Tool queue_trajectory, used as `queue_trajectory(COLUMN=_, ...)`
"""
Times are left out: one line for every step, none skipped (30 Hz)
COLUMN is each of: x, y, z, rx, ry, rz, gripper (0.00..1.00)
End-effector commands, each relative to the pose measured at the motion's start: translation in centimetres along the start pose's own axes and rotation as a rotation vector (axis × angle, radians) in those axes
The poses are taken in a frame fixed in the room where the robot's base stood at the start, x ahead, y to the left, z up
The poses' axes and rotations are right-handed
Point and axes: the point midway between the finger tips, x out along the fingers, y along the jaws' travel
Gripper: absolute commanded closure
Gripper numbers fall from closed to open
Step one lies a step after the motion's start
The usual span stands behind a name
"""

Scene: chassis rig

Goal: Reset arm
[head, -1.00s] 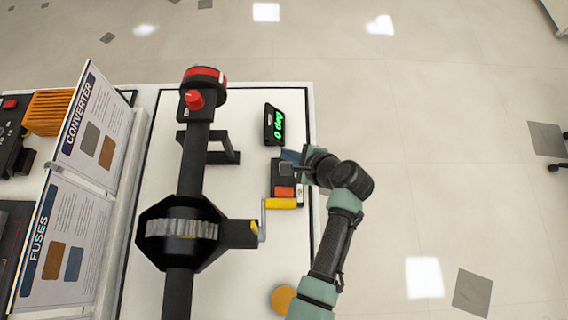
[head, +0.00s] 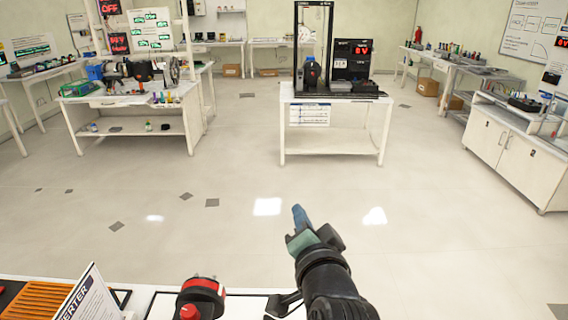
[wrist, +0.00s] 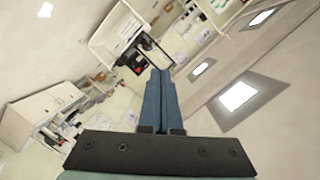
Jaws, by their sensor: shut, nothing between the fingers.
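My gripper (head: 299,216) is raised at the lower middle of the head view, pointing up and away over the floor. Its blue fingers are together and hold nothing. In the wrist view, the shut fingers (wrist: 156,100) point out into the open room. My arm reaches up from the bottom edge of the head view, beside the black rig with a red knob (head: 190,311).
The near white bench (head: 145,298) crosses the bottom, with the converter sign (head: 88,299) and an orange finned part (head: 36,300) at left. A white table (head: 331,135) stands beyond, with other workbenches around. The floor between is clear.

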Motion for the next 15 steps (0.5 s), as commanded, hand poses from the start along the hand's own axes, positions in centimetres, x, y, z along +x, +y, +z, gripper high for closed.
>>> queue_trajectory(x=-1.1, y=-3.5, z=-2.4, rx=-0.096, ry=0.078, rz=-0.057, gripper=1.00)
queue_trajectory(x=-1.8, y=-5.3, z=-3.6, rx=-0.152, ry=0.123, rz=-0.083, gripper=1.00)
queue_trajectory(x=-2.9, y=-7.7, z=-5.2, rx=-0.227, ry=0.186, rz=-0.119, gripper=1.00)
queue_trajectory(x=-3.9, y=-9.5, z=-6.3, rx=-0.280, ry=0.234, rz=-0.142, gripper=1.00)
queue_trajectory(x=-5.0, y=-11.2, z=-7.4, rx=-0.332, ry=0.284, rz=-0.166, gripper=1.00)
queue_trajectory(x=-6.5, y=-13.5, z=-8.7, rx=-0.400, ry=0.352, rz=-0.195, gripper=1.00)
queue_trajectory(x=-7.8, y=-15.2, z=-9.7, rx=-0.450, ry=0.405, rz=-0.214, gripper=1.00)
queue_trajectory(x=-9.2, y=-16.8, z=-10.6, rx=-0.498, ry=0.458, rz=-0.233, gripper=1.00)
queue_trajectory(x=-11.1, y=-18.9, z=-11.6, rx=-0.557, ry=0.529, rz=-0.255, gripper=1.00)
queue_trajectory(x=-12.6, y=-20.3, z=-12.3, rx=-0.600, ry=0.583, rz=-0.269, gripper=1.00)
queue_trajectory(x=-14.1, y=-21.6, z=-12.9, rx=-0.639, ry=0.634, rz=-0.281, gripper=1.00)
queue_trajectory(x=-16.0, y=-23.1, z=-13.6, rx=-0.686, ry=0.699, rz=-0.295, gripper=1.00)
queue_trajectory(x=-17.3, y=-24.1, z=-14.1, rx=-0.718, ry=0.745, rz=-0.303, gripper=1.00)
queue_trajectory(x=-18.6, y=-25.0, z=-14.4, rx=-0.746, ry=0.787, rz=-0.308, gripper=1.00)
queue_trajectory(x=-20.2, y=-26.0, z=-14.8, rx=-0.778, ry=0.839, rz=-0.314, gripper=1.00)
